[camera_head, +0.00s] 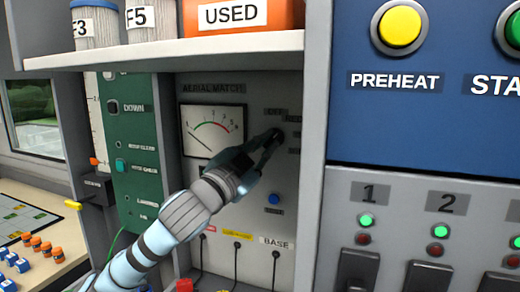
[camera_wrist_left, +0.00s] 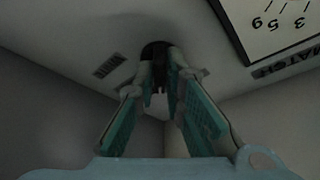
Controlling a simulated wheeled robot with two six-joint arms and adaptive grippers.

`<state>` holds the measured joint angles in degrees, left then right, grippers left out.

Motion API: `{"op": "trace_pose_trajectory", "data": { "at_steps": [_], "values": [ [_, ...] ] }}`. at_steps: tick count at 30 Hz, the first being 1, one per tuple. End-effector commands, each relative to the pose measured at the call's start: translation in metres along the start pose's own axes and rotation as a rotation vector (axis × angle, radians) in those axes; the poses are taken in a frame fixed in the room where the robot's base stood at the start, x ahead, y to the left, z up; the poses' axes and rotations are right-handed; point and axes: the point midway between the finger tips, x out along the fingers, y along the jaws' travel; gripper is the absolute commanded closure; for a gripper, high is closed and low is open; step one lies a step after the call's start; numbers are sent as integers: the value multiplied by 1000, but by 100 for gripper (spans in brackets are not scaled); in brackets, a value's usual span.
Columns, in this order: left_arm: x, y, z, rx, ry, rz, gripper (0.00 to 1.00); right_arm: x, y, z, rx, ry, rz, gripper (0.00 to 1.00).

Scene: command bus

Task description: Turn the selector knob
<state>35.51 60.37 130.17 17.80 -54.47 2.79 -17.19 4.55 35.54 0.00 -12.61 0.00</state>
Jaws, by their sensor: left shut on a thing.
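The selector knob (camera_wrist_left: 156,50) is a dark round knob on the grey aerial match panel (camera_head: 222,225). In the head view it sits right of the meter and is largely covered by my left gripper (camera_head: 272,140). The fingers of my left gripper, with teal pads, also show in the left wrist view (camera_wrist_left: 160,85), shut on the knob from both sides. Labels around the knob are partly hidden. My right gripper is in neither view.
A meter (camera_head: 212,130) is left of the knob. A shelf (camera_head: 180,50) with an orange box (camera_head: 240,16) overhangs the panel. A blue button (camera_head: 274,199) and cables are below. A blue panel (camera_head: 430,120) juts out at the right.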

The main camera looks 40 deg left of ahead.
Motion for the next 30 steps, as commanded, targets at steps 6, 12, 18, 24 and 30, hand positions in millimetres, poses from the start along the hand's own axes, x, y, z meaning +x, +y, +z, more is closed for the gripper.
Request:
{"op": "trace_pose_trajectory", "data": {
  "at_steps": [6,12,18,24,30],
  "values": [
    [0,-3,-4,-19,10,-18,100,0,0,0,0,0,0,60],
    [0,-3,-4,-19,11,-19,100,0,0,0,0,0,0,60],
    [0,-3,-4,-18,10,-19,76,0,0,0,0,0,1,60],
    [1,-1,-3,-21,6,-14,70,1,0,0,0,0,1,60],
    [2,-5,-6,-24,4,-16,70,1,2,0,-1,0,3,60]
  ]
}}
